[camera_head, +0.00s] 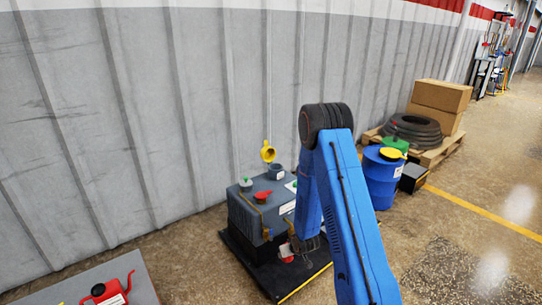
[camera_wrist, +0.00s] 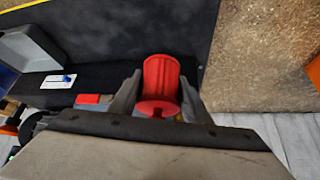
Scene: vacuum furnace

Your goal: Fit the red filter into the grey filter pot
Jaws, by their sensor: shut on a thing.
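The red filter (camera_wrist: 160,82) is a ribbed cylinder between the two fingers of my gripper (camera_wrist: 159,98) in the wrist view. My gripper is shut on it. In the head view my gripper (camera_head: 301,245) is low, by the front side of the dark grey machine, and the red filter (camera_head: 286,255) shows as a small red and white patch. A small grey pot (camera_head: 277,173) stands on the back of the machine top, with a raised yellow lid (camera_head: 268,151); it looks like the filter pot. My gripper is well below and in front of it. The pot's inside is hidden.
The machine (camera_head: 247,216) stands on a black base (camera_head: 295,288) with a yellow edge. A blue drum (camera_head: 382,180) is at right. A ribbed wall is behind.

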